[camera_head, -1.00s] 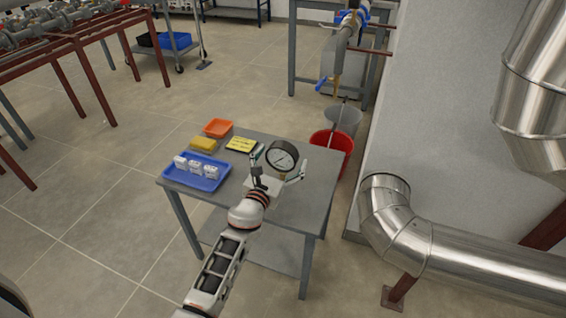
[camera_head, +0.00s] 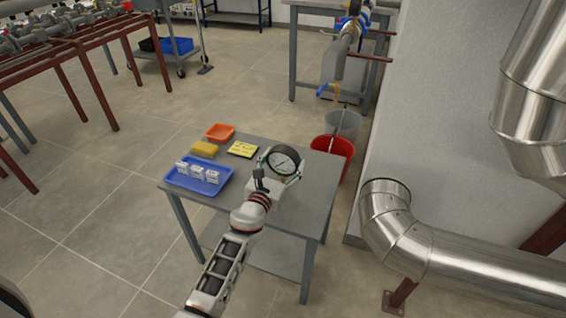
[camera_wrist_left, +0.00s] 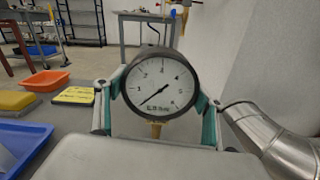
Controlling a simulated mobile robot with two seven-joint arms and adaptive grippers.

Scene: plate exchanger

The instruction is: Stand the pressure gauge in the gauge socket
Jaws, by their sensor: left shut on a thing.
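The pressure gauge (camera_head: 284,161) has a white dial in a dark round case. In the left wrist view the gauge (camera_wrist_left: 158,84) is upright, dial towards me, with a brass stem (camera_wrist_left: 156,129) at its bottom. My left gripper (camera_head: 278,172) is shut on the gauge, one finger on each side of the case; its teal-padded fingers also show in the left wrist view (camera_wrist_left: 158,110). The stem's lower end is hidden behind a pale, blurred part in the foreground, so I cannot tell whether it touches anything. I cannot make out the gauge socket. My right gripper is not in view.
The grey table (camera_head: 305,205) holds a blue tray (camera_head: 180,184) with white boxes, a yellow sponge-like block (camera_head: 204,149), an orange tray (camera_head: 220,132) and a yellow label (camera_head: 242,149). A red bucket (camera_head: 342,158) stands behind the table. A metal pipe (camera_head: 440,252) lies to the right.

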